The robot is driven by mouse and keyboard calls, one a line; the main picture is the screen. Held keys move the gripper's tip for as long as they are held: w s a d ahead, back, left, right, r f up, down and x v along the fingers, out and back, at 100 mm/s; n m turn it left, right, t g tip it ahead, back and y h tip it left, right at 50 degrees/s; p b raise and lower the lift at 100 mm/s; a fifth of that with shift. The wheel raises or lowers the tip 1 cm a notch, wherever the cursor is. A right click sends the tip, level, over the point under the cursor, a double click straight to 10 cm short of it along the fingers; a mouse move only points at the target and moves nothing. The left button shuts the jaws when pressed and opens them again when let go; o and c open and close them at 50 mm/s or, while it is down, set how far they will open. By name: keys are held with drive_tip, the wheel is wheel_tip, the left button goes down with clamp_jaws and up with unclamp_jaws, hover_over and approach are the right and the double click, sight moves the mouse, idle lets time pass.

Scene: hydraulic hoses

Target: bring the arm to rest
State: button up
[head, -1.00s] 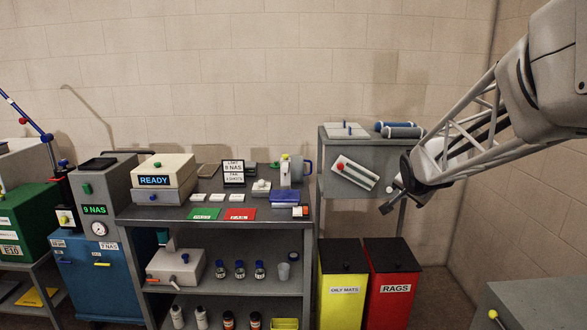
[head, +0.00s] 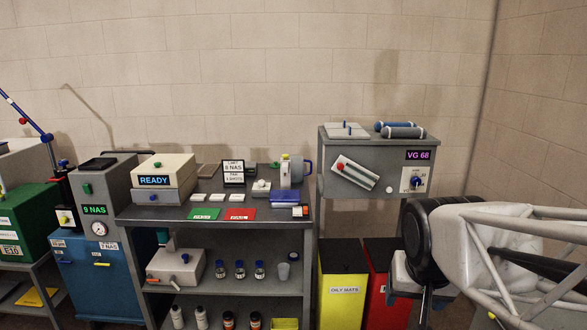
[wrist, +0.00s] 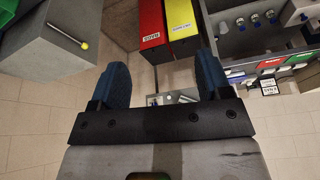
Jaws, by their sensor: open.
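My gripper (wrist: 162,62) is open in the wrist view, with its two blue-padded fingers wide apart and nothing between them. In the head view my arm comes in from the right edge at low height, and my gripper (head: 408,285) hangs at its end, partly hidden by the black wrist joint. It covers much of the red RAGS bin (head: 376,265). I cannot make out the finger gap in the head view.
The yellow OILY MATS bin (head: 342,270) stands left of the red one. A grey cabinet (head: 335,185) marked VG 68 stands behind. A shelf bench (head: 130,214) with instruments is at centre. In the wrist view a grey box (wrist: 40,50) carries a yellow-tipped rod (wrist: 68,36).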

drive_tip(key=s+a+f+n+g, duration=0.1)
drive_tip(key=s+a+f+n, duration=0.1)
drive_tip(key=s, duration=0.6)
drive_tip(key=shift+f+y, duration=0.15)
drive_tip(key=shift+y, duration=0.15)
